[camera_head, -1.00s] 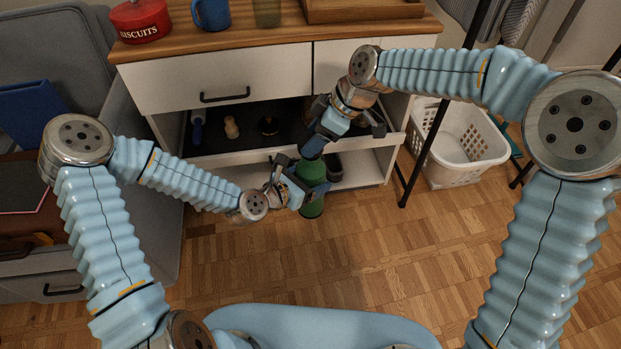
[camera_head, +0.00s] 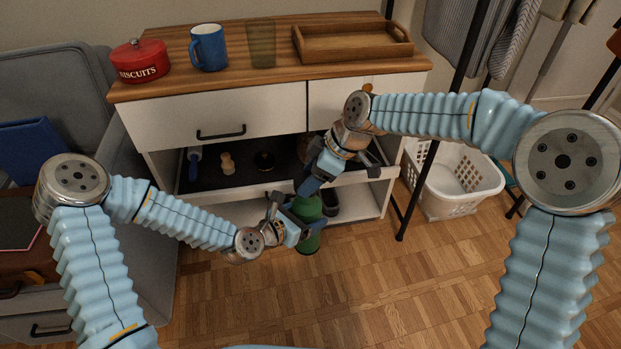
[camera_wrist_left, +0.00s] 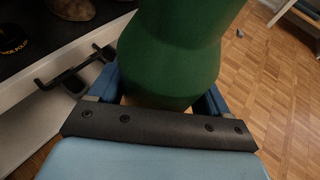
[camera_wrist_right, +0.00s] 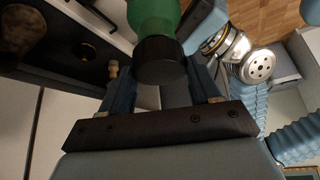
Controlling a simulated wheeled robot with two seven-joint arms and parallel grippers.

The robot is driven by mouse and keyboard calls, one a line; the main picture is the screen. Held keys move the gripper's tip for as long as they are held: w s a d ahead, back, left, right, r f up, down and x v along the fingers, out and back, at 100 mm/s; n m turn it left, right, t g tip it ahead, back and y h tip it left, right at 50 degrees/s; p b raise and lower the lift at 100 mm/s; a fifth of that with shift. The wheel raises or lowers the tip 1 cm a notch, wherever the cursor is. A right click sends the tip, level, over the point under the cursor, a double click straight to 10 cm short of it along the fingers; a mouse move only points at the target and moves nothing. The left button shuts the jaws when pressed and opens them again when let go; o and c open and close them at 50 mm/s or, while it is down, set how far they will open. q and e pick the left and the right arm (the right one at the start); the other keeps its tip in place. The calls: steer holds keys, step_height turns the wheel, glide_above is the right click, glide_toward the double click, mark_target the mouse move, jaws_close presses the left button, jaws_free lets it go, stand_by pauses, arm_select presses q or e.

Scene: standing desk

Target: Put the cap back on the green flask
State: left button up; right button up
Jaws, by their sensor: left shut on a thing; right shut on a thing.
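The green flask (camera_head: 307,208) is in front of the dresser in the head view. My left gripper (camera_head: 304,229) is shut around its body; the flask (camera_wrist_left: 171,55) fills the upper middle of the left wrist view. My right gripper (camera_head: 308,188) is above, at the flask's top. In the right wrist view the black cap (camera_wrist_right: 160,60) lies between my right gripper's fingers, which are shut on it. The cap appears in line with and against the flask's neck end (camera_wrist_right: 152,15). Whether it is seated or threaded cannot be told.
Behind the grippers, the dresser's dark open drawer (camera_head: 225,185) holds small items. Its wooden top bears a biscuit tin (camera_head: 140,62), a blue mug (camera_head: 209,48), a glass (camera_head: 261,45) and a tray (camera_head: 350,57). A white basket (camera_head: 455,187) stands right. Floor in front is clear.

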steer(key=shift+f, duration=0.9)
steer(key=shift+f, duration=0.55)
